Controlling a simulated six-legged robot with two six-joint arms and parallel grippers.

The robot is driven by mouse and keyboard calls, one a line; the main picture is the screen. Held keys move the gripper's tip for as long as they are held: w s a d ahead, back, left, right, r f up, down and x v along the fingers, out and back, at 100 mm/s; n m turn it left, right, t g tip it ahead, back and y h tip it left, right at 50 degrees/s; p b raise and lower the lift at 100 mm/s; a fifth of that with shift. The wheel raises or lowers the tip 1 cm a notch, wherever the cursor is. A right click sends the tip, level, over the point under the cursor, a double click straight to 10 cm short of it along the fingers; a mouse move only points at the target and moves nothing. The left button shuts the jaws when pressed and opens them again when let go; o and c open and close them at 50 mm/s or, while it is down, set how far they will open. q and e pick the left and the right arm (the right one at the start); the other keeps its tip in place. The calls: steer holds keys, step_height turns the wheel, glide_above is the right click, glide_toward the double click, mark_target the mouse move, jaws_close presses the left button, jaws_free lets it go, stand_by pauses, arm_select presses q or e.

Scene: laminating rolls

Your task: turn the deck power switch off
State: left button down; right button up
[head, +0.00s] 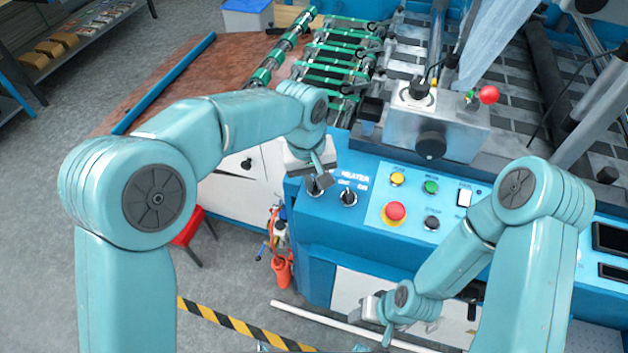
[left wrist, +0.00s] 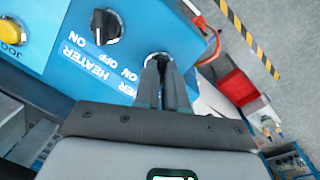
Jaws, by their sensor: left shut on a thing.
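My left gripper (head: 321,170) reaches down onto the left end of the blue control panel (head: 330,225). Its fingers (left wrist: 164,80) are shut on the deck power switch, a small dark rotary knob (head: 316,188) with a pale rim. The fingers hide most of this knob, so its pointer angle cannot be read. Its label in the left wrist view is partly covered, with "ER" and "ON" showing. The heater knob (head: 348,198) stands just to its right in the head view and also shows in the left wrist view (left wrist: 106,27). My right gripper (head: 388,322) hangs low before the machine; its jaws are unclear.
A grey box with a black knob (head: 430,146) rises behind.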

arm_select(q)
steer(key=shift+s+f, duration=0.2)
steer(key=shift+f, duration=0.1)
steer(key=c, duration=1.3)
jaws_free()
steer(key=shift+o, duration=0.5)
steer(key=shift+w, duration=0.2)
steer(key=shift+r, duration=0.2)
step_height(320, 180, up, 16)
steer(key=a, duration=0.1)
steer(key=shift+s+a, duration=0.15)
steer(key=shift+a, duration=0.25)
